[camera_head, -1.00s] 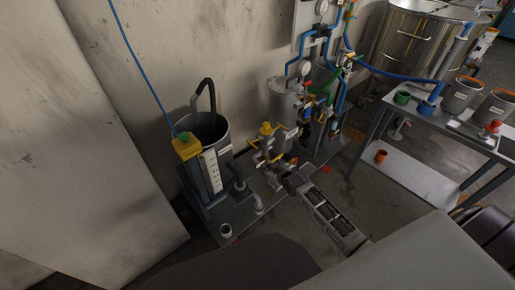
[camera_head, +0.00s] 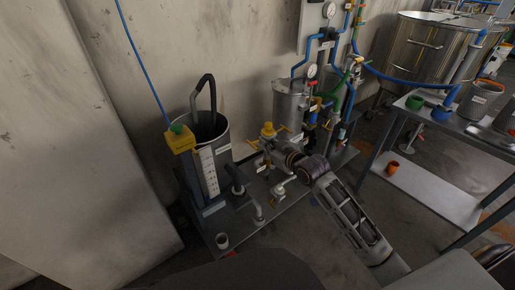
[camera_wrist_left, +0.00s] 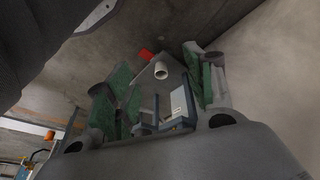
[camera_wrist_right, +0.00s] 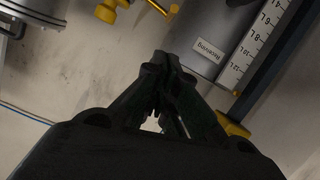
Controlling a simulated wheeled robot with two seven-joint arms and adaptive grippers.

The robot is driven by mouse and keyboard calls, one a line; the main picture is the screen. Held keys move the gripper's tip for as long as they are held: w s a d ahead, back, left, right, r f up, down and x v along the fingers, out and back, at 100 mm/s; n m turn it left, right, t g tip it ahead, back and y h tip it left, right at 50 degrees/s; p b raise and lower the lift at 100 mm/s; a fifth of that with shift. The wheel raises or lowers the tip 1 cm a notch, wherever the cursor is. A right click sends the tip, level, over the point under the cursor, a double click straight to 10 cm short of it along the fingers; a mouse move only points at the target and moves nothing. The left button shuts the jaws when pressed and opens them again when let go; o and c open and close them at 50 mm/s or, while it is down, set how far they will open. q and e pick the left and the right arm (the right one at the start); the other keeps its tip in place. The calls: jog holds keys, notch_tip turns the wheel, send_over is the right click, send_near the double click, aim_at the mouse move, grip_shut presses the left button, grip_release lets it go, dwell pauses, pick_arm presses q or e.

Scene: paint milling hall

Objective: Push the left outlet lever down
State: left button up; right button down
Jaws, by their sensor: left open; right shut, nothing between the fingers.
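A small valve group with a yellow cap (camera_head: 267,130) stands right of the receiving tank in the head view. A yellow lever (camera_head: 254,145) shows on its left side; I cannot tell for sure that it is the left outlet lever. Yellow parts (camera_wrist_right: 110,10) also show at the top of the right wrist view. My right gripper (camera_wrist_right: 163,58) is shut and empty; in the head view its arm reaches in from the lower right and its tip is beside the valve group. Contact cannot be made out. My left gripper (camera_wrist_left: 157,88) is open and empty, seen only in its wrist view.
The receiving tank (camera_head: 212,135) with a level scale (camera_head: 209,172) and yellow box (camera_head: 180,140) stands left. A white cup (camera_head: 222,240) is at the base plate's front corner. A metal table (camera_head: 445,125) stands right. Pipes and a steel vessel (camera_head: 290,100) are behind the valves.

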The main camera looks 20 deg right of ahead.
aim_at(254, 142)
pick_arm(q)
jog(key=shift+s+d+r, duration=0.15)
jog(key=shift+s+r, duration=0.05)
jog(key=shift+r, duration=0.15)
pick_arm(e)
jog(key=shift+s+a+r, duration=0.1)
jog(key=shift+s+r, duration=0.2)
jog(key=shift+r, duration=0.35)
pick_arm(q)
jog(key=shift+b, duration=0.3)
pick_arm(e)
jog(key=shift+w+f, duration=0.1)
jog(key=shift+w, duration=0.05)
